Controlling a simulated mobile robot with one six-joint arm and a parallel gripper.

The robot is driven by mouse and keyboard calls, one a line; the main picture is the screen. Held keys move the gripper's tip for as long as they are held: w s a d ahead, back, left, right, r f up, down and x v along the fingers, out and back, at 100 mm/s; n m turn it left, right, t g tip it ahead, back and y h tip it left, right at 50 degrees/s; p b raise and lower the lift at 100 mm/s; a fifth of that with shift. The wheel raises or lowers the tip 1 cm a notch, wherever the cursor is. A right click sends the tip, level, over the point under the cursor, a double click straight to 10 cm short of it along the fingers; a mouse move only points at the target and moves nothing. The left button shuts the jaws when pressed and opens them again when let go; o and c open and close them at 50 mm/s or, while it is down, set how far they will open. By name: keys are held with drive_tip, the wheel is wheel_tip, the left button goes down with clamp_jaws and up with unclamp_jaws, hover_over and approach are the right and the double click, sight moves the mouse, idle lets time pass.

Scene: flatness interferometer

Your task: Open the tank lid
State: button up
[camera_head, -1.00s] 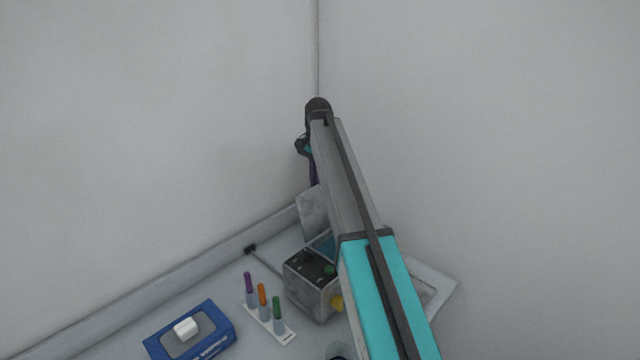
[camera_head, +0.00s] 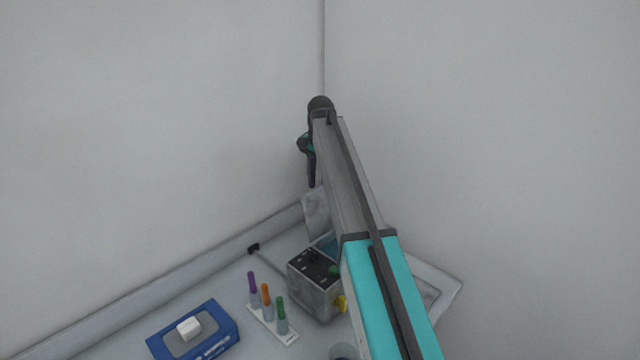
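A grey box-shaped device (camera_head: 314,290) with a dark top panel, a green knob and a yellow part on its side stands on the bench, partly behind my arm. A light grey upright panel (camera_head: 316,213) stands behind it, with a patch of blue between them; this may be the tank with its lid raised, but my arm hides much of it. My gripper (camera_head: 312,175) points down at the far end of my arm, above and near the grey panel. Its fingers are too small and hidden to tell open from shut.
A blue box (camera_head: 222,338) with a white piece on top lies at the front left. A white rack (camera_head: 284,335) holds purple, orange and green capped tubes. A pale tray (camera_head: 447,285) lies right of my arm. Walls meet behind.

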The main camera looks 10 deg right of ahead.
wheel_tip(320, 180, up, 14)
drive_tip(key=b, duration=0.1)
drive_tip(key=shift+s+d, duration=0.15)
drive_tip(key=shift+s, duration=0.2)
idle(0.4)
drive_tip(key=shift+f, duration=0.15)
idle(0.3)
